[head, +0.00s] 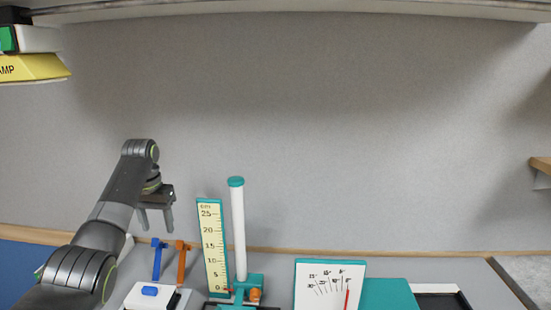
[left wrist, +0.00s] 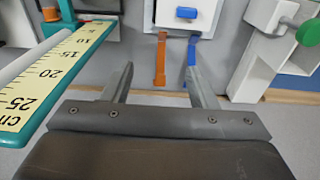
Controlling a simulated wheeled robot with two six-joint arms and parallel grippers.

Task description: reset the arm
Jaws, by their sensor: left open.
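My left arm comes in from the left in the head view. Its left gripper (head: 155,218) points down, open and empty, above the back of the grey worktop. In the left wrist view the open left gripper (left wrist: 160,85) has its two fingers spread, with an orange lever (left wrist: 160,62) and a blue lever (left wrist: 192,52) seen beyond and between them. In the head view the blue lever (head: 157,258) and the orange lever (head: 181,262) stand below and right of the gripper, apart from it. My right gripper is not in view.
A cm scale (head: 213,245) and a white column with teal cap (head: 237,228) stand right of the gripper. A dial meter (head: 328,285) stands further right. A white box with a blue knob (head: 150,291) is at the front. A yellow box (head: 30,68) is upper left. The wall's middle is clear.

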